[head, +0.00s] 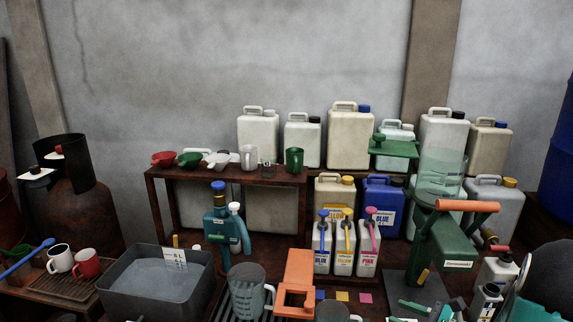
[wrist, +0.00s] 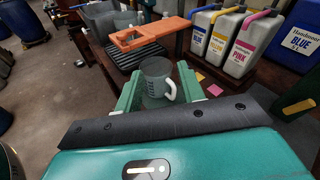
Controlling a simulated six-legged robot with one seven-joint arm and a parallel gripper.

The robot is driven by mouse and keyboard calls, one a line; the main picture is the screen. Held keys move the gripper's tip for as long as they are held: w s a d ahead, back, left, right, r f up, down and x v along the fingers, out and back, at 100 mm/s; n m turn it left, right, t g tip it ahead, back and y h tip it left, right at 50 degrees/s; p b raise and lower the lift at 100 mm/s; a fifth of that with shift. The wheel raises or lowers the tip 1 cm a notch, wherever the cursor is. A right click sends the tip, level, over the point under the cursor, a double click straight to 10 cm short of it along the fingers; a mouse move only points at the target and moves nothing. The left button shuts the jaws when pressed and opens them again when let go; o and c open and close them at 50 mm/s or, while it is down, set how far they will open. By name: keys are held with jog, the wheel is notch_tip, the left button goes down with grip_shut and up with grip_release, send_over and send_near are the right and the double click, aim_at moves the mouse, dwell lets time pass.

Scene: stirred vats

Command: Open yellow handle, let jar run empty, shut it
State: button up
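A green stand (head: 445,245) on the right carries a clear jar (head: 440,175) that looks partly filled with pale liquid. A small yellow handle (head: 423,276) shows low at the stand's front left. A yellow piece that looks like the same handle (wrist: 298,107) is at the right edge of the wrist view. My gripper (head: 396,311) is low in front of the stand, left of the handle, with its two green fingers apart. In the wrist view, my gripper (wrist: 157,88) is open, and a grey mug (wrist: 157,78) appears between the fingertips, seemingly beyond them. Whether the handle is open cannot be told.
An orange bracket (head: 297,280) projects near the mug. A measuring jug (head: 247,290) stands on a grate to its left. Three pump bottles (head: 345,245) stand behind. A grey tub (head: 155,285) is at left. An orange lever (head: 467,206) juts from the stand.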

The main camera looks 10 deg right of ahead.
jog(key=s+a+r+n+g, duration=0.2)
jog(key=a+n+g, duration=0.1)
jog(key=a+n, duration=0.25)
jog(key=s+a+r+n+g+h, duration=0.1)
jog(key=s+a+r+n+g, duration=0.2)
jog(key=a, duration=0.4)
jog(key=s+a+r+n+g, duration=0.2)
jog(key=a+n+g, duration=0.2)
jog(key=a+n, duration=0.15)
jog(key=s+a+r+n+t+h, duration=0.2)
jog(key=s+a+r+n+h, duration=0.2)
jog(key=s+r+n+h, duration=0.4)
jog(key=n, duration=0.4)
jog(key=shift+a+r+t, duration=0.15)
jog(key=shift+t, duration=0.25)
jog(key=shift+w, duration=0.1)
